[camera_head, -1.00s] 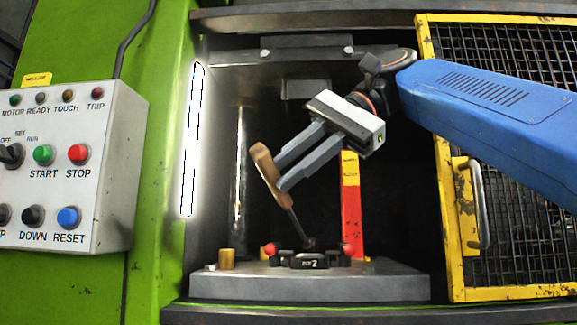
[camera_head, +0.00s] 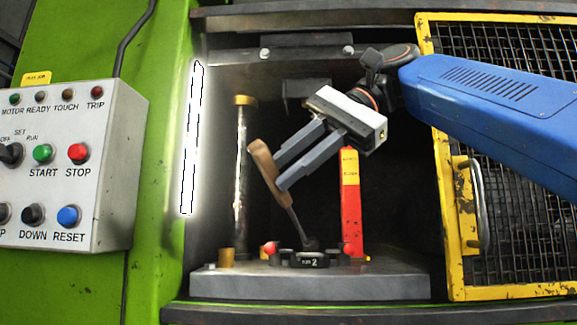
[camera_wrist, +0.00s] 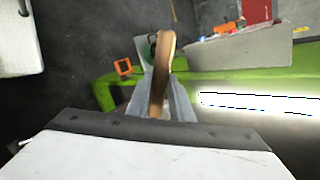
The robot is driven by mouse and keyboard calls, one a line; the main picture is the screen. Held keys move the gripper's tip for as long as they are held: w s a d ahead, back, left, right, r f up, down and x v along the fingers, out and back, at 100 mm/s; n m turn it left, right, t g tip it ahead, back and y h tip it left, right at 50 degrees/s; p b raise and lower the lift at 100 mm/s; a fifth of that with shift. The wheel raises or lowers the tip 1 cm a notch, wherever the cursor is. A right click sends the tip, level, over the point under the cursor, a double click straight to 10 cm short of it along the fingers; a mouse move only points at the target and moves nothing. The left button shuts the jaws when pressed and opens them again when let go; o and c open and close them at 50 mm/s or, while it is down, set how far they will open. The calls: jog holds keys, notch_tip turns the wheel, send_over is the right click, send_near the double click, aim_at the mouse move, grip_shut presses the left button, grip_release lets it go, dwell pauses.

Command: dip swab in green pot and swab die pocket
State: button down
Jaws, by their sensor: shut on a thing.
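My gripper (camera_head: 284,166) is shut on the wooden handle of the swab (camera_head: 264,167) inside the press opening. The swab is tilted, its dark shaft running down to a dark head at the die (camera_head: 303,260). Whether the head touches the pocket is too small to tell. The die is a black block marked 2 with red knobs at its sides, on the grey bed. In the wrist view the wooden handle (camera_wrist: 163,70) stands between the fingers. A small dark green round thing beside it is partly hidden; I cannot tell whether it is the green pot.
A red and yellow post (camera_head: 351,205) and a metal column (camera_head: 240,180) stand behind the die. The yellow mesh guard (camera_head: 455,205) is on the right. A control box (camera_head: 65,165) is on the left. The grey bed (camera_head: 400,285) has free room at right.

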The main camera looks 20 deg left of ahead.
jog(key=shift+w+a, duration=0.1)
jog(key=shift+w, duration=0.5)
jog(key=shift+s, duration=0.15)
dwell(0.4)
jog(key=shift+s, duration=0.5)
jog(key=shift+w, duration=0.2)
jog(key=shift+w, duration=0.4)
dwell(0.4)
